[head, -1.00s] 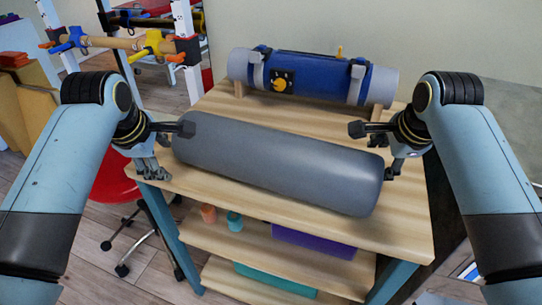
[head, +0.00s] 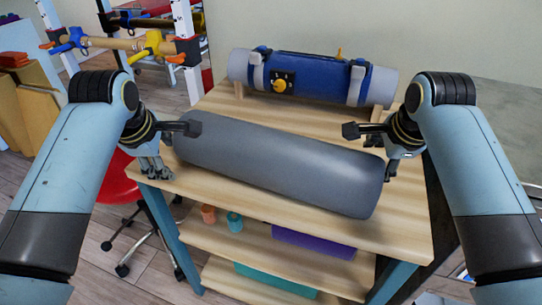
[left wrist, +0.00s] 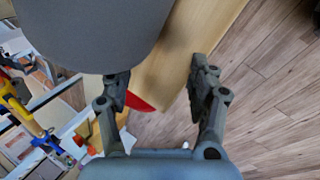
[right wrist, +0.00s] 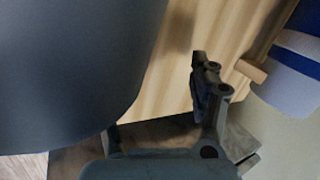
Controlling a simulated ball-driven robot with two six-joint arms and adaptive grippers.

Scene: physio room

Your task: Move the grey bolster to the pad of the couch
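The grey bolster (head: 275,160) lies lengthwise across the wooden top of a trolley. My left gripper (head: 155,168) is at its left end, and my right gripper (head: 392,168) is at its right end. In the left wrist view, my left gripper (left wrist: 158,85) has its fingers apart, with the bolster (left wrist: 90,30) beside and partly over one finger. In the right wrist view, one finger stands apart from the bolster (right wrist: 70,70); the bolster hides the other. A grey flat surface (head: 515,115), perhaps the couch pad, shows at the far right, partly behind my right arm.
A blue-and-grey strapped roll (head: 315,78) sits on supports at the back of the trolley top (head: 400,228). Shelves below hold a purple block (head: 312,243), a teal block (head: 275,280) and small cups. A red stool (head: 118,178) and a rack (head: 185,50) stand left.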

